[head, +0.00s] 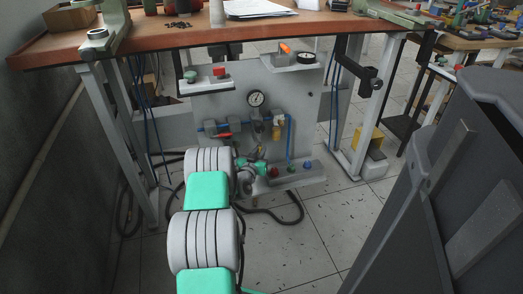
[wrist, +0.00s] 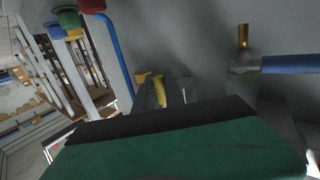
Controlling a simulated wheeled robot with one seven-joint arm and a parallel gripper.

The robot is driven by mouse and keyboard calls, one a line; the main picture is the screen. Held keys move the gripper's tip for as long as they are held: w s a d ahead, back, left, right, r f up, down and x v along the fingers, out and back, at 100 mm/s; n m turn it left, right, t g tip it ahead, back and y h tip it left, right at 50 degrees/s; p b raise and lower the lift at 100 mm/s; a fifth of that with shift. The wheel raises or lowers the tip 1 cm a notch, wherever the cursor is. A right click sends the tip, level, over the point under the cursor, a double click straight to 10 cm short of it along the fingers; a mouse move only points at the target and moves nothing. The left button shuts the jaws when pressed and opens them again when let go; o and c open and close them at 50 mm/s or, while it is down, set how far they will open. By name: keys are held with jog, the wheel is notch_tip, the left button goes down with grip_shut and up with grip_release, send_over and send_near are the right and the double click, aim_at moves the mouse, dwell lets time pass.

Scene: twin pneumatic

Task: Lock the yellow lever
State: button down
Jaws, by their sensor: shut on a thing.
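The grey pneumatic panel (head: 225,105) stands under the wooden table. In the wrist view my gripper (wrist: 160,92) has its fingers close together around a small yellow piece, which looks like the yellow lever (wrist: 158,87). My gripper's dark and green body hides the lower part of that view. In the head view my arm reaches the panel's lower middle and hides part of the fittings. A yellow part (head: 277,131) shows there beside the blue pipe (head: 290,135). The lever's exact angle cannot be told.
A pressure gauge (head: 257,98) sits above the fittings, and a red lever (head: 221,136) is at their left. An orange lever (head: 285,48) is on the upper shelf. Coloured knobs (head: 291,168) line the base. Table legs (head: 115,145) flank the panel; hoses lie on the floor.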

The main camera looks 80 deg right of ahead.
jog(key=c, duration=1.4)
grip_release()
jog(key=shift+w, duration=0.1)
jog(key=shift+a, duration=0.1)
jog(key=a+p, duration=0.2)
jog(key=a, duration=0.5)
jog(key=shift+w+a+r, duration=0.2)
jog(key=shift+a+r, duration=0.15)
jog(key=shift+r, duration=0.05)
